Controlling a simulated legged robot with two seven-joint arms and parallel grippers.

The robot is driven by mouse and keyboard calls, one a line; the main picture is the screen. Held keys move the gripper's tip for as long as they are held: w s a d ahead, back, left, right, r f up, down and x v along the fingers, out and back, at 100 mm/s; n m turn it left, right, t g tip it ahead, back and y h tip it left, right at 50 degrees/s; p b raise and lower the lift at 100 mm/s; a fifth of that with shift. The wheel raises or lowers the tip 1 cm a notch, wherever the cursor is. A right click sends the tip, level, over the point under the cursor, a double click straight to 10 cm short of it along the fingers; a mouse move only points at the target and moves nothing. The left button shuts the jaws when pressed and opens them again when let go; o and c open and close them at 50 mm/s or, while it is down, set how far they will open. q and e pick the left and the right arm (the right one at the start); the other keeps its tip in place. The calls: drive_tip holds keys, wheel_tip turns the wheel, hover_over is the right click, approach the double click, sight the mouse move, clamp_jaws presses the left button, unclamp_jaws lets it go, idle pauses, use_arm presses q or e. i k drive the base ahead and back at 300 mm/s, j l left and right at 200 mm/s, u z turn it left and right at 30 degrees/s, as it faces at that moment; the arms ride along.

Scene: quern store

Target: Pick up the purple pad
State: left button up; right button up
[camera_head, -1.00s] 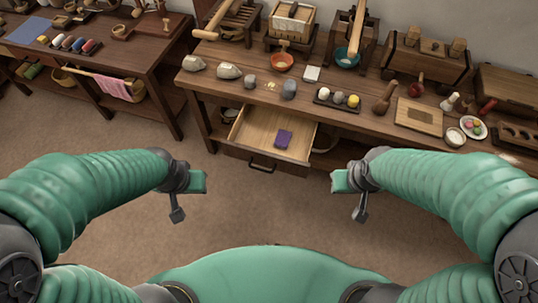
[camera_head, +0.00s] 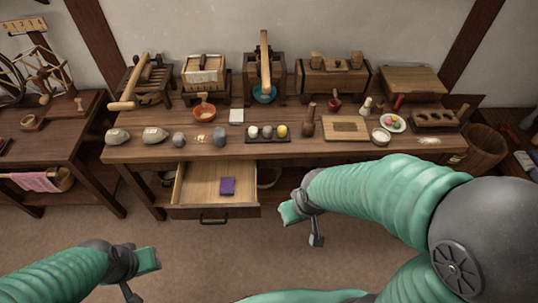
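The purple pad (camera_head: 228,186) lies flat in the open drawer (camera_head: 195,188), right of the drawer's middle. The drawer is pulled out from under the wooden workbench (camera_head: 300,152). My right gripper (camera_head: 300,222) is in front of the bench, to the right of the drawer and apart from the pad. My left gripper (camera_head: 142,275) is low at the left, well short of the drawer. Neither gripper touches the pad. The finger gaps are too small and turned away to tell whether they are open.
The bench top carries stones (camera_head: 155,134), an orange bowl (camera_head: 204,111), a tray of balls (camera_head: 268,133), a wooden pestle (camera_head: 308,120) and a board (camera_head: 346,128). The drawer's dark handle (camera_head: 214,219) faces me. Another table (camera_head: 70,145) stands left. The floor before the drawer is clear.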

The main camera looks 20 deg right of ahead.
sight(227, 184)
drive_tip(key=i+j+z, duration=0.1)
drive_tip(key=i+j, duration=0.15)
drive_tip(key=i+j+z, duration=0.25)
drive_tip(key=i+j, duration=0.2)
drive_tip(key=j, duration=0.2)
drive_tip(key=i+j+z, duration=0.15)
drive_tip(key=j, duration=0.2)
drive_tip(key=i+j+z, duration=0.1)
drive_tip(key=i+j, duration=0.15)
drive_tip(key=i+j+z, duration=0.15)
drive_tip(key=j, duration=0.35)
